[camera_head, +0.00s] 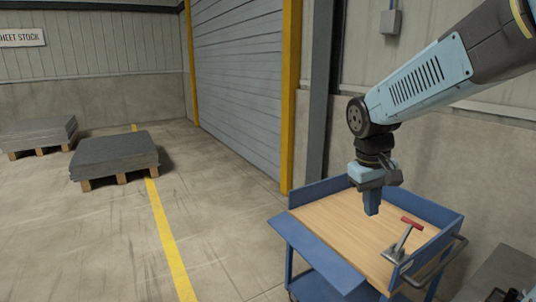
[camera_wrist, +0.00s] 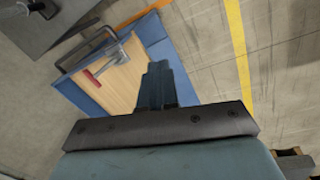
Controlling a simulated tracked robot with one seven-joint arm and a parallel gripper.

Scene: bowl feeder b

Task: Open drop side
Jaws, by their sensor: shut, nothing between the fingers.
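A blue cart (camera_head: 345,222) with a wooden deck stands at the lower right. Its front-left side panel, the drop side (camera_head: 318,252), leans outward and down from the deck edge, away from upright. A latch lever with a red grip (camera_head: 411,224) stands at the near right corner, its grey base at the end wall; the red grip also shows in the wrist view (camera_wrist: 92,76). My gripper (camera_head: 372,211) is shut and empty, pointing down above the deck, left of the lever and apart from it. Its closed fingers (camera_wrist: 158,68) cover part of the cart in the wrist view.
The cart's far walls (camera_head: 430,212) stand upright, and a push handle (camera_head: 440,265) sticks out on the right. A grey surface (camera_head: 505,272) is at the lower right. Sheet stacks on pallets (camera_head: 115,153) stand left. The floor left of the cart is clear.

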